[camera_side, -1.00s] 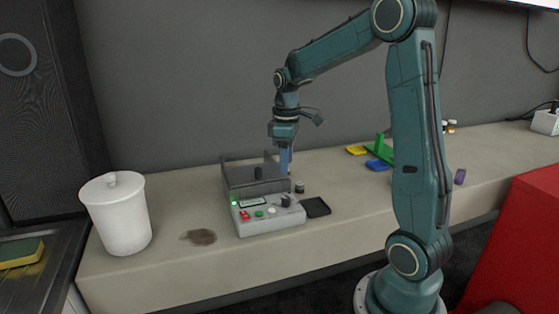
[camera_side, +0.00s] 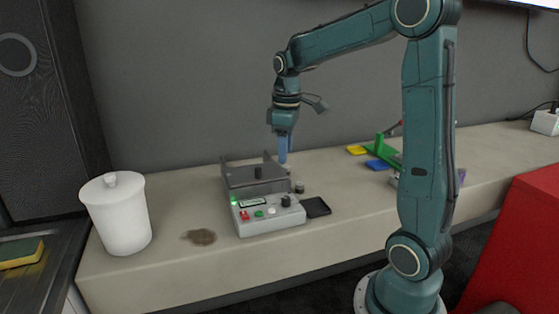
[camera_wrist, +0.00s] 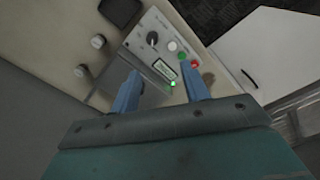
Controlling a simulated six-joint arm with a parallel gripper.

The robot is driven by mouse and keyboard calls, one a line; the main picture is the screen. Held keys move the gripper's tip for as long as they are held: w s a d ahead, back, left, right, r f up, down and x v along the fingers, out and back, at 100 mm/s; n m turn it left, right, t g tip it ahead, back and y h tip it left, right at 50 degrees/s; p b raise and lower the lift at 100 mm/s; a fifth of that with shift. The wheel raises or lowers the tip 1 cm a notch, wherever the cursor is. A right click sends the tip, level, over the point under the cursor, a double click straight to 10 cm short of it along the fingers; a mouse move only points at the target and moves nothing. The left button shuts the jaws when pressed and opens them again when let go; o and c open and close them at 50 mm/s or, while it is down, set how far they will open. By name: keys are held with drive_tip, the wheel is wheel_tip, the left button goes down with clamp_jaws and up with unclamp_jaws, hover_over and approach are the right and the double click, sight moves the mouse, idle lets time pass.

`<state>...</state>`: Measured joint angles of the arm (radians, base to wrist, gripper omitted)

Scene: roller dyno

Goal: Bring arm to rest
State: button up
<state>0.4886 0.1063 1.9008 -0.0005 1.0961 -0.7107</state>
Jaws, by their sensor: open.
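My gripper (camera_side: 283,157) is in the air just above and behind the right rear of the grey roller dyno (camera_side: 256,176). Its blue fingers point down. In the wrist view my gripper (camera_wrist: 160,92) shows two blue fingers well apart with nothing held between them. The dyno's control panel (camera_side: 268,215) has a lit green lamp, a small display, red, green and white buttons and a black knob. The panel (camera_wrist: 165,50) also shows beyond the fingers in the wrist view.
A white lidded canister (camera_side: 117,220) stands at the left of the bench, with a brown stain (camera_side: 200,237) beside it. Yellow, blue and green pieces (camera_side: 379,150) lie further right.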

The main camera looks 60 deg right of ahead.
drive_tip(key=s+a+r+m+t, duration=0.2)
drive_tip(key=s+a+t, duration=0.3)
drive_tip(key=s+a, duration=1)
drive_tip(key=shift+a+r+m, duration=0.3)
drive_tip(key=shift+a+r, duration=0.15)
drive_tip(key=shift+a, duration=0.75)
